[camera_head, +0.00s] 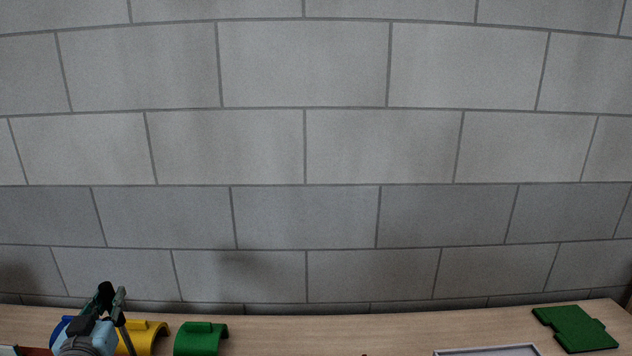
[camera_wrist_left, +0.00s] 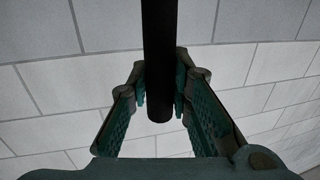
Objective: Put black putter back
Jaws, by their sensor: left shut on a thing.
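My left gripper (camera_head: 112,294) is at the lower left of the head view, above the table's far left part, with its fingers pointing up and away. In the left wrist view the gripper (camera_wrist_left: 160,95) is shut on a black cylindrical bar, the black putter (camera_wrist_left: 159,50). The bar runs from the top edge down between the fingers and its round end shows near the palm. In the head view a black end (camera_head: 105,289) shows at the fingertips. The rest of the putter is hidden or out of frame. My right gripper is out of view.
Behind and below the gripper are a blue piece (camera_head: 61,327), a yellow arched piece (camera_head: 152,333) and a green arched piece (camera_head: 201,338). A grey-rimmed tray (camera_head: 487,350) and a flat green piece (camera_head: 577,328) lie at right. A grey block wall stands behind; the table's middle is clear.

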